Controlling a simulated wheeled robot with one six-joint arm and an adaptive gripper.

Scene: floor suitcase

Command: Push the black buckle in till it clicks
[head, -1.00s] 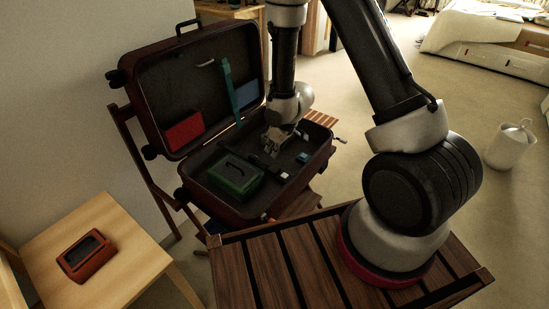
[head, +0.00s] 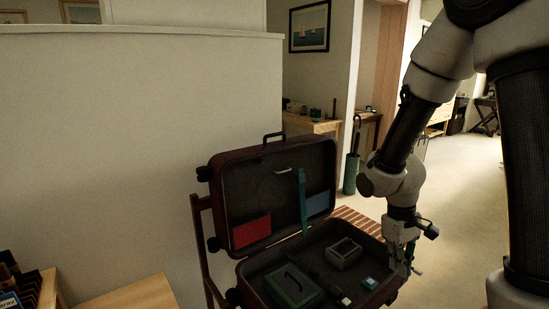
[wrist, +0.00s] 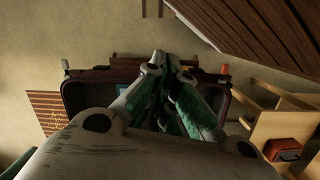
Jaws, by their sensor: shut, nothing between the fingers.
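The dark red suitcase (head: 222,190) stands open, its lid leaning back to the left. A black strap (head: 322,283) runs across its base between a green box (head: 293,285) and a grey open-topped box (head: 344,253). The black buckle is too dark and small to pick out in the head view. My gripper (head: 404,266) points down at the suitcase's right edge, away from the strap's middle. I cannot tell whether it touches the rim. In the wrist view, the gripper's fingertips (wrist: 165,58) are together and empty, and the gripper hides most of the suitcase interior.
A small teal box (head: 370,283) lies in the base's right part, left of my gripper. The lid carries a red pouch (head: 251,232), a teal strap (head: 302,200) and a blue pouch (head: 319,204). A wall (head: 100,150) stands behind and left. Open floor (head: 465,190) lies right.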

